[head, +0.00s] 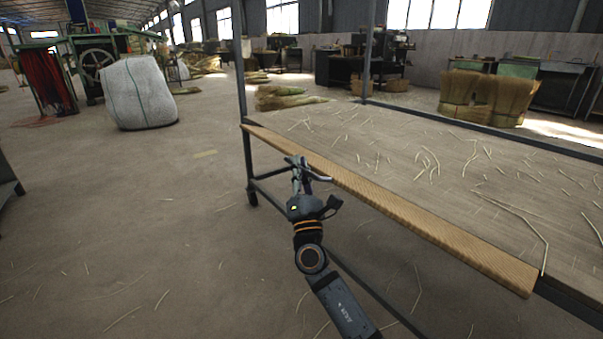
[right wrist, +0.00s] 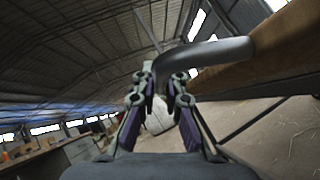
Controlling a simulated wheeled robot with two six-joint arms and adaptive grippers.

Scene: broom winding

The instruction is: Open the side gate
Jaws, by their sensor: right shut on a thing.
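The side gate (head: 420,218) is a long ribbed wooden board along the near side of a metal-framed cart. It also shows in the right wrist view as a brown board (right wrist: 265,50) at the upper right. A grey curved handle (right wrist: 215,52) sticks out from it; in the head view the handle (head: 322,179) is small beside the board. My right gripper (head: 298,164) is at the board's outer side, near its far-left end. In the right wrist view its fingers (right wrist: 166,75) are shut on the handle's end. My left gripper is not in view.
The cart bed (head: 400,150) has scattered straw on it. A dark post (head: 243,85) stands at its far-left corner. A white sack (head: 138,92) and a green machine (head: 92,60) stand back left. Straw bundles (head: 485,98) stand behind. The floor left of the cart is mostly clear.

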